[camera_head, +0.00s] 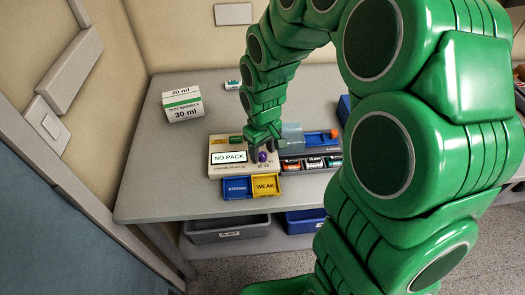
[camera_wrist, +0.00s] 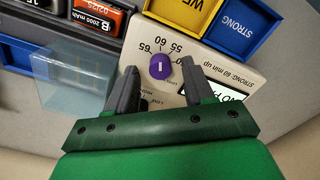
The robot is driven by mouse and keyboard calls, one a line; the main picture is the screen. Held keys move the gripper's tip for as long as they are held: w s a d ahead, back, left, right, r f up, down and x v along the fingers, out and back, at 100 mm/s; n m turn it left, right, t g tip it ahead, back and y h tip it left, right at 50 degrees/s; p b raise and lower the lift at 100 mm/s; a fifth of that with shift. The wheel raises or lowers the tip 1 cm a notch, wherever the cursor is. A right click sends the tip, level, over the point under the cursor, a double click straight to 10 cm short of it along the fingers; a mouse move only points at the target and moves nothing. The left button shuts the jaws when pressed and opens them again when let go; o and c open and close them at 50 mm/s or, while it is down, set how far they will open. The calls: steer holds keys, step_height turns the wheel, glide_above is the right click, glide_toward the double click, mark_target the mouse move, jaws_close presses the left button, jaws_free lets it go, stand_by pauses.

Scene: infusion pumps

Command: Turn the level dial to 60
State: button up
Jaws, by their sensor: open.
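The level dial (camera_wrist: 160,67) is a small purple knob on a cream pump panel (camera_wrist: 237,70). It also shows as a purple spot in the head view (camera_head: 262,157). Printed numbers 65, 60 and 55 arc beside it, upside down in the wrist view. A short white line on the knob runs roughly toward 60, but I cannot tell which end is its pointer. My gripper (camera_wrist: 159,70) is open, with one fingertip on each side of the knob. I cannot tell whether either fingertip touches it. In the head view my gripper (camera_head: 263,141) is over the panel.
A NO PACK display (camera_head: 229,157) is on the panel's left. Blue STRONG (camera_head: 237,187) and yellow WEAK (camera_head: 265,185) trays lie in front. A battery holder (camera_head: 313,163) and clear box (camera_head: 292,136) stand right. A 30 ml box (camera_head: 182,104) sits back left.

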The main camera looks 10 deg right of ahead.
mark_target(263, 155)
step_height(263, 155, up, 7)
steer(key=shift+f, duration=0.1)
stand_by(0.3)
steer(key=s+d+r+m, duration=0.2)
steer(key=s+d+r, duration=0.1)
steer(key=s, duration=0.6)
steer(key=s+d+r+m+g, duration=0.1)
steer(key=s+d+r+m, duration=0.1)
steer(key=s, duration=0.7)
steer(key=s+d+r+m, duration=0.2)
steer(key=s+d+r, duration=0.1)
steer(key=s, duration=0.6)
steer(key=shift+d+r+m+g, duration=0.3)
steer(key=shift+d+m+g, duration=0.1)
steer(key=shift+d, duration=0.3)
